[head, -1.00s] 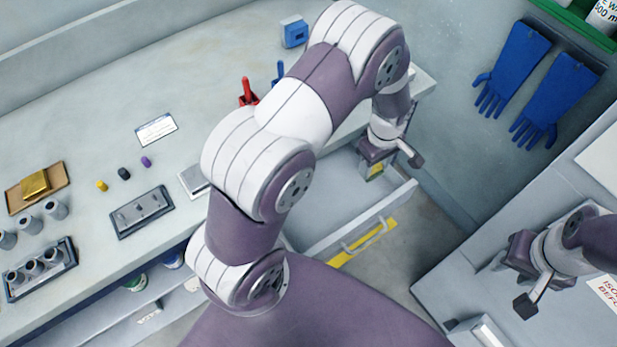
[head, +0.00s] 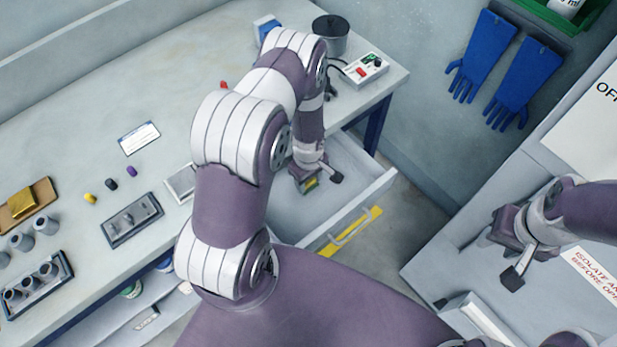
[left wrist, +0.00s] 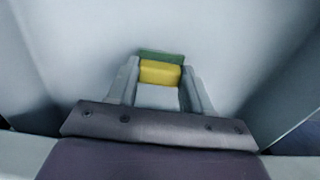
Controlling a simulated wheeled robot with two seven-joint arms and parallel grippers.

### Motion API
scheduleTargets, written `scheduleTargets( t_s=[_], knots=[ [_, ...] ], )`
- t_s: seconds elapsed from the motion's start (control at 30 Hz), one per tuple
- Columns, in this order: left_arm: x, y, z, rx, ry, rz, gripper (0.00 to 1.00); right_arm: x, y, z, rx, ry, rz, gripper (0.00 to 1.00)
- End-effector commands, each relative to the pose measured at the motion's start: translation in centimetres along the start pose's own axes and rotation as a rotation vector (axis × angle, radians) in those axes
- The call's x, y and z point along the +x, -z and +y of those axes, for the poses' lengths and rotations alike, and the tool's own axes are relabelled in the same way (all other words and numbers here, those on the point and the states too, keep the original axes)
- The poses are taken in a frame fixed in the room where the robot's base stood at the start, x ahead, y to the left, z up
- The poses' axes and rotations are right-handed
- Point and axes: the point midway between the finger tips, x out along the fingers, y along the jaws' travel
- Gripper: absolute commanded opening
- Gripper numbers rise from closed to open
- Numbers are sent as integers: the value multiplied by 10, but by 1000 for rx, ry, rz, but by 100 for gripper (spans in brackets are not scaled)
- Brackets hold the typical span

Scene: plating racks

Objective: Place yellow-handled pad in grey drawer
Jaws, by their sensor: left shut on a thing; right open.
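The pad has a yellow handle and a green base. In the left wrist view the yellow-handled pad (left wrist: 160,72) sits between the two fingers of my left gripper (left wrist: 160,90), which is shut on it. In the head view my left gripper (head: 308,184) is inside the open grey drawer (head: 350,185), and a bit of the pad's yellow and green shows below it. I cannot tell whether the pad touches the drawer floor. The drawer has a yellow front strip with a handle. My right gripper (head: 512,250) is open and empty above the grey cabinet at right.
The bench (head: 170,85) holds a black-topped pot (head: 330,34), a control box (head: 364,69), a label card (head: 139,138), a slotted block (head: 132,219) and a rack of grey cylinders (head: 38,284). Blue gloves (head: 482,55) hang on the wall. The drawer's far part looks bare.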

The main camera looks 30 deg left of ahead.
Motion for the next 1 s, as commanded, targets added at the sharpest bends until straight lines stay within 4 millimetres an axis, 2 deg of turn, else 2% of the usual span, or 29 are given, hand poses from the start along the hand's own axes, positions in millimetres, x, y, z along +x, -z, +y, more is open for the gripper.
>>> scheduleTargets(
  t_s=[0.17,0.2,0.27,0.53,0.6,0.67,0.77,1.0],
  knots=[
    [5,0,0,0,0,0,22,4,0,0,0,0,0,43],
    [3,0,0,0,0,0,60,3,0,0,0,0,0,43],
    [3,0,0,0,0,0,76,3,0,0,0,0,0,43],
    [2,0,0,0,0,0,76,2,0,0,0,0,0,43],
    [-4,0,0,0,0,0,76,-3,0,0,0,0,0,43],
    [-7,0,1,0,-2,1,76,1,0,0,0,0,0,43],
    [-26,0,1,0,-3,2,76,4,0,0,0,0,0,43],
    [-87,0,1,0,-4,2,76,10,-1,0,0,0,0,43]
  ],
)
